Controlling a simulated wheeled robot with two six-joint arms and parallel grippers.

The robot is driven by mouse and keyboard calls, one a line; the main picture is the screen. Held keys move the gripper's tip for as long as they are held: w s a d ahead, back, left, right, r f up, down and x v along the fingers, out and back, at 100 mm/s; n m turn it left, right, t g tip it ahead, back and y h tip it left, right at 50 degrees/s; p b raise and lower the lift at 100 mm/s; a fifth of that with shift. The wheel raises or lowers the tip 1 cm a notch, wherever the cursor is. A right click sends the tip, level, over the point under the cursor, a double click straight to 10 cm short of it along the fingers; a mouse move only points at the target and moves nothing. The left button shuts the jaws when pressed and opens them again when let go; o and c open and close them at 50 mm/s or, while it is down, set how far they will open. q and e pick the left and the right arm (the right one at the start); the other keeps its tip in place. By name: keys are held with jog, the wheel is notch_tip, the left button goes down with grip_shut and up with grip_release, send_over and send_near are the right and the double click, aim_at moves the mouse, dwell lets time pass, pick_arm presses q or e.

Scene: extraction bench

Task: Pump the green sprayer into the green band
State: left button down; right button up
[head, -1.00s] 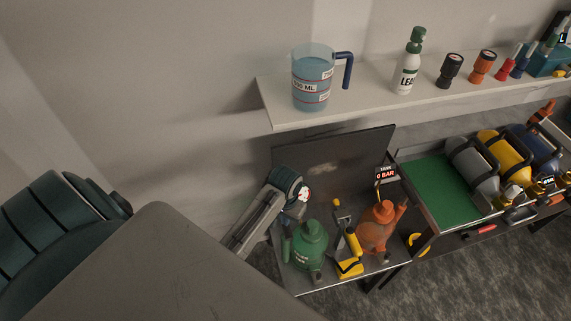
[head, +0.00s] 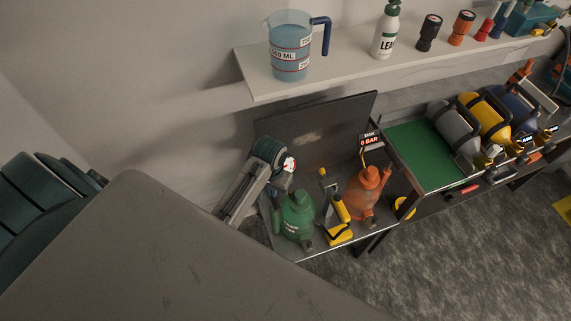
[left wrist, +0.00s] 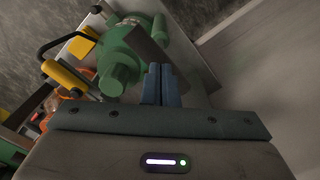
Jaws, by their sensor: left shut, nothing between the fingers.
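The green sprayer (head: 294,217) stands upright at the left end of the low shelf in the head view. In the left wrist view the green sprayer (left wrist: 120,78) is close, at upper left of the fingers. My left gripper (head: 277,189) is just left of the sprayer, partly hidden by its own body. Its blue fingertips (left wrist: 161,70) are together and empty, beside the sprayer; contact cannot be told. A small round white face with red (head: 289,163) shows behind the sprayer; what it belongs to is unclear. No green band can be made out. My right gripper is not in view.
An orange sprayer (head: 366,190) and a yellow-and-grey tool (head: 339,222) stand right of the green one. A display (head: 370,140) reads 0 BAR. A white shelf (head: 250,76) above holds a jug (head: 290,50) and a bottle (head: 385,35). Grey floor is open at front right.

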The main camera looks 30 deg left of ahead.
pick_arm(q)
jog(key=shift+f+b, duration=0.6)
jog(key=shift+f, duration=2)
jog(key=shift+r+p, duration=0.6)
jog(key=shift+r, duration=2)
jog(key=shift+f, duration=0.1)
jog(key=shift+f+b, duration=0.55)
jog(key=shift+f, duration=1.9)
notch_tip(320, 180, up, 2)
jog(key=shift+r+p, duration=0.2)
jog(key=shift+p, duration=0.4)
jog(key=shift+r, duration=1.35)
